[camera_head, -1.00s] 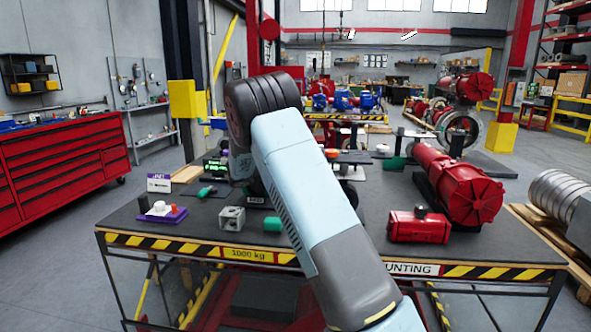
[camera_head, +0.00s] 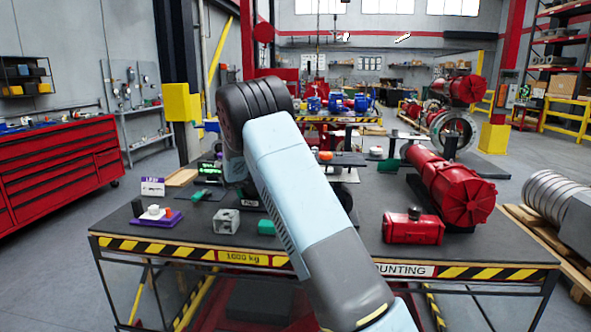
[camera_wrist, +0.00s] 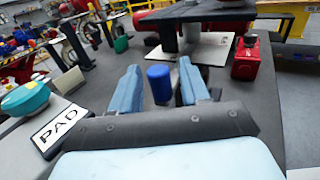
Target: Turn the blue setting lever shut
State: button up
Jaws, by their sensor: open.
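In the wrist view my gripper (camera_wrist: 159,90) is open, its two light-blue fingers spread apart. A blue upright cylinder (camera_wrist: 159,84), which looks like the grip of the blue setting lever, shows between the fingers. A gap shows on its left side; on its right it lies close to the right finger in the picture. I cannot tell whether they touch or how deep it sits between the fingers. The rest of the lever is hidden behind my gripper. In the head view my own arm hides both the gripper and the lever.
In the wrist view a PAD label (camera_wrist: 61,127) and a teal dome (camera_wrist: 25,98) are at left. A dark raised plate on a post (camera_wrist: 199,12) stands beyond, and a red box (camera_wrist: 246,62) is at right. The workbench (camera_head: 330,255) also carries a large red actuator (camera_head: 455,190).

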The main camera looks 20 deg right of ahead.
jog(key=a, duration=1.4)
jog(key=shift+s, duration=0.25)
jog(key=shift+d, duration=0.1)
